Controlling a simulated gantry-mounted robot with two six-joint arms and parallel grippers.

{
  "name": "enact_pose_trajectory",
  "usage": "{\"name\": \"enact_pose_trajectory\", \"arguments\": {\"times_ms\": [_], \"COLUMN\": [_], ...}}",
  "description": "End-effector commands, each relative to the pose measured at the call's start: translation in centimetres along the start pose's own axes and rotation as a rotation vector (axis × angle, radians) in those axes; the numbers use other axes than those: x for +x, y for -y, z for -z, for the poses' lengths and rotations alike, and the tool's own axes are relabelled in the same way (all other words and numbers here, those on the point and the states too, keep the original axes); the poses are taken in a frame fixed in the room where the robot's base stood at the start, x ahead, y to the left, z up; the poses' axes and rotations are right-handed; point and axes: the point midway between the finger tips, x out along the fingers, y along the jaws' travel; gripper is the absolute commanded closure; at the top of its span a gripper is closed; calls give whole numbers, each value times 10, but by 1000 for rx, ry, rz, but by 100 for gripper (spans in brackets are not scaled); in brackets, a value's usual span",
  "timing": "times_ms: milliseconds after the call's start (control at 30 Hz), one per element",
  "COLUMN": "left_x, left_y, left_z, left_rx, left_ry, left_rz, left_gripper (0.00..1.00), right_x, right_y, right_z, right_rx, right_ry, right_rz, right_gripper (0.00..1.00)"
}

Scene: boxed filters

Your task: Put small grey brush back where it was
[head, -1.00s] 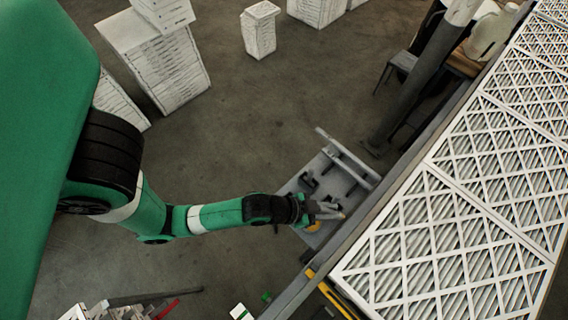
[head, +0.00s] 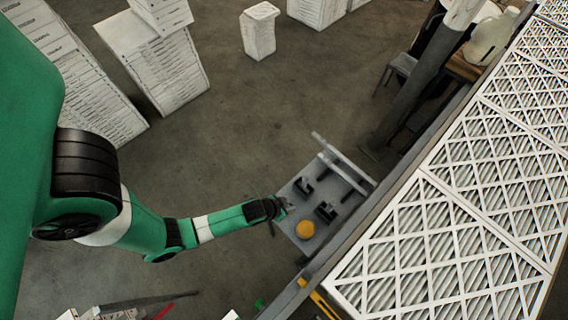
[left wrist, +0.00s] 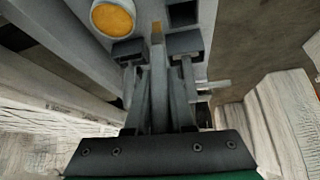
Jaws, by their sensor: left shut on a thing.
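My left gripper (head: 282,207) is at the left edge of a small grey tray (head: 322,181) in the head view. In the left wrist view the same gripper (left wrist: 157,52) is shut on a slim grey thing with a tan tip, which looks like the small grey brush (left wrist: 158,75). The brush points away from the wrist, between the two fingers. In the head view I cannot make it out clearly beside the gripper. My right gripper is not in view.
On the tray are a round orange-topped thing (head: 305,229) and dark holders (head: 326,211). A long rail (head: 385,209) and a row of white filters (head: 440,240) run along the right. Stacked white boxes (head: 160,60) stand at the upper left; the floor between is clear.

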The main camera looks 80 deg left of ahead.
Motion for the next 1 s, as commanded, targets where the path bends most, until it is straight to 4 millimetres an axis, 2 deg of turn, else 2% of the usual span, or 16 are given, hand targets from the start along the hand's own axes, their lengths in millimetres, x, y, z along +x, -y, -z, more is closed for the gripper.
{"name": "enact_pose_trajectory", "arguments": {"times_ms": [33,100,267,467,700,867,1000], "left_x": [7,13,14,15,46,49,67], "left_y": [14,29,43,44,44,44,44], "left_z": [-2,2,15,12,-9,-10,-23], "left_rx": [-39,-81,-122,-124,-123,-123,-123], "left_ry": [28,70,146,183,182,181,183], "left_rz": [25,52,76,77,77,77,77], "left_gripper": [100,100,100,100,100,100,100], "right_x": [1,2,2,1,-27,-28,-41], "right_y": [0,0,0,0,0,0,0], "right_z": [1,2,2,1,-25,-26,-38], "right_rx": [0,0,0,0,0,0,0], "right_ry": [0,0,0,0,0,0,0], "right_rz": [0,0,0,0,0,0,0], "right_gripper": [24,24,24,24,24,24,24]}}
